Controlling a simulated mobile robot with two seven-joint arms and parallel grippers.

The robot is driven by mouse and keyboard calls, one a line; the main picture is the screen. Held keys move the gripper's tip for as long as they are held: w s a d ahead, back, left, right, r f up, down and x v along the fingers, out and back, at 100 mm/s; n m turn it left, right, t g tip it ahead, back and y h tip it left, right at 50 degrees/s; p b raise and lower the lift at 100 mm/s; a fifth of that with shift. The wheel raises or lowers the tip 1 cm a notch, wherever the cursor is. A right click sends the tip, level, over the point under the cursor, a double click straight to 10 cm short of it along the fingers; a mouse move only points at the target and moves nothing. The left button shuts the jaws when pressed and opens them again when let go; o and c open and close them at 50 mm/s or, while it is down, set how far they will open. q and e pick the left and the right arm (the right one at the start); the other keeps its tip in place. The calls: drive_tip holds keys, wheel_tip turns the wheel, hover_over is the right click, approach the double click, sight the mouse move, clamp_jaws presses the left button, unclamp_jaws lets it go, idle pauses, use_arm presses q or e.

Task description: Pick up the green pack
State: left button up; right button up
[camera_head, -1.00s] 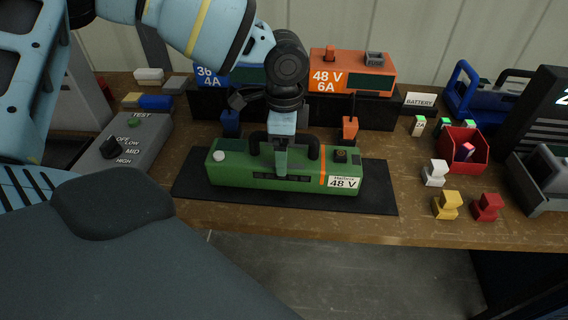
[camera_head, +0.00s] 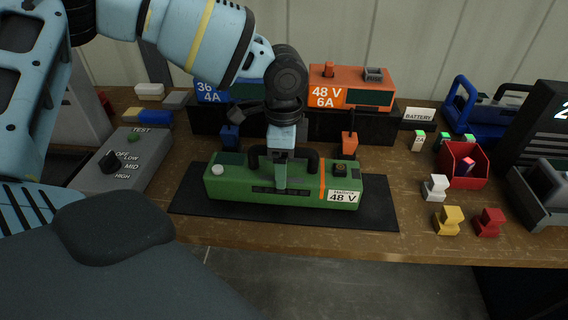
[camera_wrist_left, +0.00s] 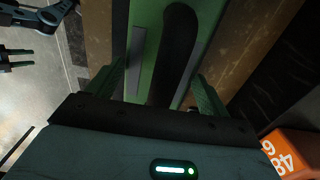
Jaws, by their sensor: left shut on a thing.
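The green pack (camera_head: 230,188) with an orange stripe and a "48 V" label lies flat on the black mat (camera_head: 380,213) on the bench. Its black handle (camera_head: 313,160) stands on top. My left gripper (camera_head: 281,181) comes down over the middle of the pack and is shut on the handle. In the left wrist view the handle (camera_wrist_left: 172,55) runs between the two fingers (camera_wrist_left: 158,92), with the green top below. The finger hides the handle's middle in the head view. A dark shape like my right gripper (camera_wrist_left: 22,58) shows at the wrist view's left edge; its jaws are unclear.
An orange "48 V 6A" charger (camera_head: 352,88) and a blue charger (camera_head: 213,92) stand behind the pack. A grey test box (camera_head: 118,168) is to the left. A red bin (camera_head: 463,165) and several small coloured blocks are to the right. The bench's front edge is close.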

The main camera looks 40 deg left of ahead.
use_arm(q)
wheel_tip(320, 180, up, 3)
drive_tip(key=shift+w+d+r, duration=0.1)
drive_tip(key=shift+w, duration=0.05)
drive_tip(key=shift+s+d+r, duration=0.1)
drive_tip(key=shift+s+r, duration=0.1)
drive_tip(key=shift+s, duration=0.05)
drive_tip(key=s+d+r+b, duration=0.1)
drive_tip(key=s+d, duration=0.7)
drive_tip(key=s, duration=0.5)
drive_tip(key=shift+s+r, duration=0.15)
drive_tip(key=shift+s, duration=0.05)
